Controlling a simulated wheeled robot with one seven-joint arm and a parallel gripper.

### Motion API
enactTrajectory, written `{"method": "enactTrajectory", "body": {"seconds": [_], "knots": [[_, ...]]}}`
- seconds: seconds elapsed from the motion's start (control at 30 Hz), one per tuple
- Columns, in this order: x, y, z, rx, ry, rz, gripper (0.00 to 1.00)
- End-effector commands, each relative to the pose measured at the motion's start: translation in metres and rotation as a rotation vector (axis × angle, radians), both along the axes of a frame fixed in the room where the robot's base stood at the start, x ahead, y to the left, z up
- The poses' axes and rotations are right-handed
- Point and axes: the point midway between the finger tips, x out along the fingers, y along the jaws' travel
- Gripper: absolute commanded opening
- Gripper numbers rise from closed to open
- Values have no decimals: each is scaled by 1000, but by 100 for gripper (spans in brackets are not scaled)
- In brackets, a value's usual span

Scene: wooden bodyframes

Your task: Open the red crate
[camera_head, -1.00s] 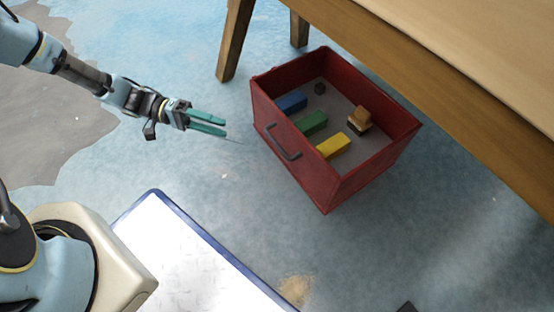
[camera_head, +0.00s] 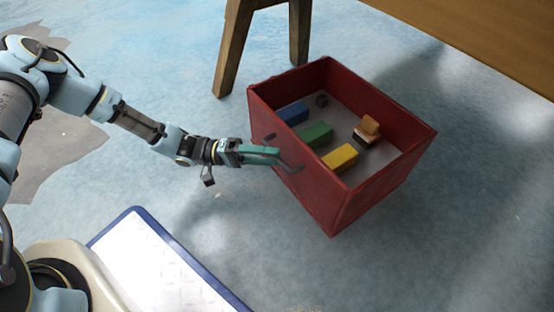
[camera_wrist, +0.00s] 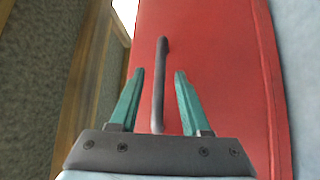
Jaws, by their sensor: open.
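The red crate (camera_head: 318,192) stands on the floor, an open-topped box with a grey inside. Its dark handle (camera_head: 289,163) is on the wall facing my arm. In the wrist view the handle (camera_wrist: 159,85) lies between my two teal fingers, and the red wall (camera_wrist: 205,55) fills the picture behind it. My gripper (camera_head: 272,157) is open at the handle, one finger on each side; it also shows in the wrist view (camera_wrist: 157,97). I cannot tell whether a finger touches the handle. One finger partly hides the handle in the head view.
Inside the crate are a blue block (camera_head: 293,113), a green block (camera_head: 315,134), a yellow block (camera_head: 341,157), a small dark cube (camera_head: 322,100) and a wooden brush-like object (camera_head: 367,130). A wooden table (camera_head: 480,45) stands behind. A blue-edged white board (camera_head: 150,265) lies on the floor in front.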

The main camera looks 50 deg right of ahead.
Motion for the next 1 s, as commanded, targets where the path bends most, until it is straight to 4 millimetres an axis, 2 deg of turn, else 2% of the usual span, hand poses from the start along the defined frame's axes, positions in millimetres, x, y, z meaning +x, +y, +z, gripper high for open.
{"method": "enactTrajectory", "body": {"seconds": [0.2, 0.5, 0.9, 1.0], "knots": [[-16, -8, 1, 1, 0, 0, 47], [-17, -9, 2, 1, 0, 1, 47], [-17, -8, 2, 1, 0, 1, 2], [-17, -8, 2, 1, 0, 1, 0]]}}
